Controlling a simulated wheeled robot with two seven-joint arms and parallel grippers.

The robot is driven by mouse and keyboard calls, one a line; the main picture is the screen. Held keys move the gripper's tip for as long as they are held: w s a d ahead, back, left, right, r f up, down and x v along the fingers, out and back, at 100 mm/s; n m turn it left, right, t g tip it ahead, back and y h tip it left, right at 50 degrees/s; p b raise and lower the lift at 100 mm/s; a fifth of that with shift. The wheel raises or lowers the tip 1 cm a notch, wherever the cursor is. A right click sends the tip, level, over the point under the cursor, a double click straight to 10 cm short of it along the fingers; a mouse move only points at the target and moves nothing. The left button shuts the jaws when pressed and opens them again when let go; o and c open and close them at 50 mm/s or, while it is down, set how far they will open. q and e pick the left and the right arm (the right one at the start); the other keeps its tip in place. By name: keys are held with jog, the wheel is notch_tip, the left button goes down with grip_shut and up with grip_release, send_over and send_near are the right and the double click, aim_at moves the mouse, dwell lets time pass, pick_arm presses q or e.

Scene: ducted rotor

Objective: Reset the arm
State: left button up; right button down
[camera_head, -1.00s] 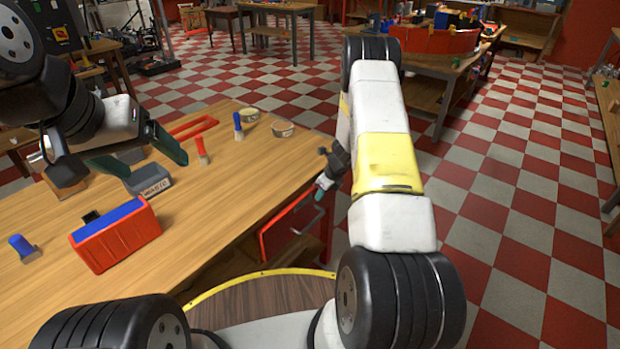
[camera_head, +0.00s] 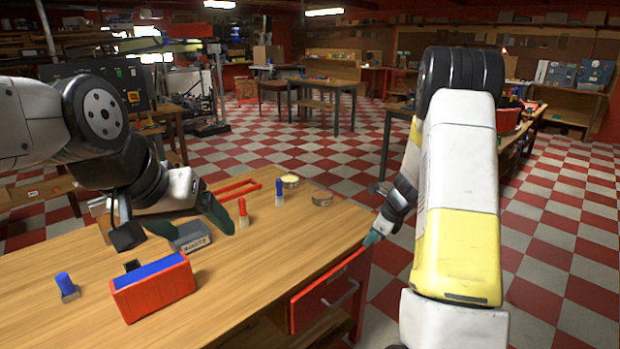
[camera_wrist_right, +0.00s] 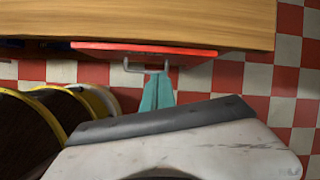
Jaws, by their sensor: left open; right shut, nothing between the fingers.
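My left gripper (camera_head: 203,234) is open over the wooden workbench (camera_head: 235,285), its dark green fingers above and around a small grey labelled box (camera_head: 190,237). I cannot tell whether they touch it. My right gripper (camera_head: 371,238) is shut and empty, close to the upper right corner of the red drawer front (camera_head: 318,296) at the bench's front side. In the right wrist view its teal fingers (camera_wrist_right: 158,92) point toward the drawer's metal handle (camera_wrist_right: 147,67). They overlap the handle's right part in the picture; contact is unclear.
Checkered floor (camera_head: 560,265) lies open at right.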

jog(key=s+a+r+n, duration=0.4)
jog(key=s+r+n, duration=0.15)
jog(key=r, duration=0.45)
jog(key=s+a+r+n, duration=0.5)
jog(key=r+n, duration=0.1)
jog(key=r, duration=0.4)
jog(key=s+a+r+n+t, duration=0.1)
jog(key=s+r+n, duration=0.3)
jog(key=s+n, duration=0.3)
jog(key=s+r+n+t+h, duration=0.1)
jog(key=s+r+n, duration=0.3)
jog(key=s+n, duration=0.3)
jog(key=s, duration=0.5)
jog(key=shift+a, duration=0.35)
jog(key=shift+s, duration=0.1)
